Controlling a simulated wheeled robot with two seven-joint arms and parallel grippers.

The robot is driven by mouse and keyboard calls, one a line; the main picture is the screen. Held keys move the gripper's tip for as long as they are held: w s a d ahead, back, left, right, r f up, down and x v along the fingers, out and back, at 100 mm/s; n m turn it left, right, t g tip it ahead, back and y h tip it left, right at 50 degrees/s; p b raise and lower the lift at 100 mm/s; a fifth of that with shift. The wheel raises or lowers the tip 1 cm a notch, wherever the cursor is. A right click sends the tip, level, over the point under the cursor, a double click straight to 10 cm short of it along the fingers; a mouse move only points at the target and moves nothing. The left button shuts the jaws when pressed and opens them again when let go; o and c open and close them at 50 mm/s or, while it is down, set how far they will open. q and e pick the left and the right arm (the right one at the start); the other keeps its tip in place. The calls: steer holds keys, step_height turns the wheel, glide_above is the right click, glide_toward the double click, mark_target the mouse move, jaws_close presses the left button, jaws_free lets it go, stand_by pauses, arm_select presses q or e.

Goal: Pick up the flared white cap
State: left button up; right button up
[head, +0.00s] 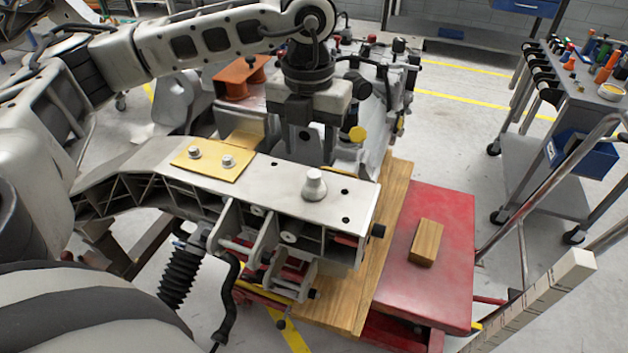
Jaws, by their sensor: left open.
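The flared white cap (314,186) stands upright on the pale metal top plate of the chassis fixture (270,193), towards its right end. It has a narrow top and a wider base. My left gripper (314,148) points down just beyond the cap in the picture, with its dark fingers apart and nothing seen between them. It appears apart from the cap; its exact height above the plate is hard to tell. My right gripper does not show.
A yellow plate (212,163) with two bolts lies on the fixture left of the cap. A wooden block (426,243) sits on a red platform (455,215) to the right. A grey tool cart (575,100) stands further right. Engine-like machinery stands behind the gripper.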

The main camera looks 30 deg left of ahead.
mark_target(314, 173)
arm_select(q)
steer(key=shift+d+f+p, duration=0.2)
steer(key=shift+f+p, duration=0.1)
steer(key=shift+f, duration=1.35)
steer(key=shift+d+f+p, duration=0.2)
steer(key=shift+f+p, duration=0.05)
steer(key=shift+f, duration=1.4)
jaws_close()
